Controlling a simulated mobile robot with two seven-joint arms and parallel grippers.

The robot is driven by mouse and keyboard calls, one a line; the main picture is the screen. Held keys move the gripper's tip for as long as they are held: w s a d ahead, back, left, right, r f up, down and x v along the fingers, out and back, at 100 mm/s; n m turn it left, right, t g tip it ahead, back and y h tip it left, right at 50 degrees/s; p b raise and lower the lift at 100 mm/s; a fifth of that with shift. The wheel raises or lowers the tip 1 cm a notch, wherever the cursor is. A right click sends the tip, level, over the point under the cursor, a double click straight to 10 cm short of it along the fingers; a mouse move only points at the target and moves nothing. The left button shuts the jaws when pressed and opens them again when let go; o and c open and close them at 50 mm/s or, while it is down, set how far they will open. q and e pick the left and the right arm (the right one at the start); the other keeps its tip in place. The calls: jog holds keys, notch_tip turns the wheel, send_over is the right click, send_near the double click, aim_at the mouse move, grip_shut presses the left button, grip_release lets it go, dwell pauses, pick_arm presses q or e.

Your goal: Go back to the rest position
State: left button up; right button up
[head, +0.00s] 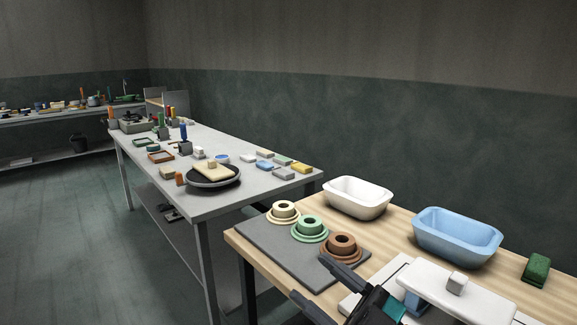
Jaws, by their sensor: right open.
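My right gripper (311,278) reaches in from the bottom edge in the head view. Its two dark fingers are apart with nothing between them. They are over or near the front of a grey mat (277,252) on the wooden table; the exact height is hard to tell. My left gripper is not in view.
On the mat stand cream (284,211), green (309,228) and brown (342,246) ringed pieces. Behind are a white basin (357,197) and a blue basin (457,236). A white slab with a knob (457,283) lies right of my gripper. A green block (536,269) is far right.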

jog(key=d+f+m+t+h, duration=0.5)
jog(key=f+m+h, duration=0.4)
jog(key=f+h, duration=0.1)
jog(key=s+d+f+m+g+h, duration=0.3)
jog(key=s+f, duration=0.3)
jog(key=f, duration=0.4)
jog(key=s+d+f+m+g+h, duration=0.2)
jog(key=s+d+f+g+h, duration=0.1)
jog(key=f, duration=0.7)
jog(key=s+d+h, duration=0.1)
jog(key=s+d, duration=0.1)
jog(key=s, duration=0.1)
jog(key=shift+f+m+g+h+p, duration=0.3)
jog(key=shift+m+h, duration=0.1)
jog(key=shift+s, duration=0.1)
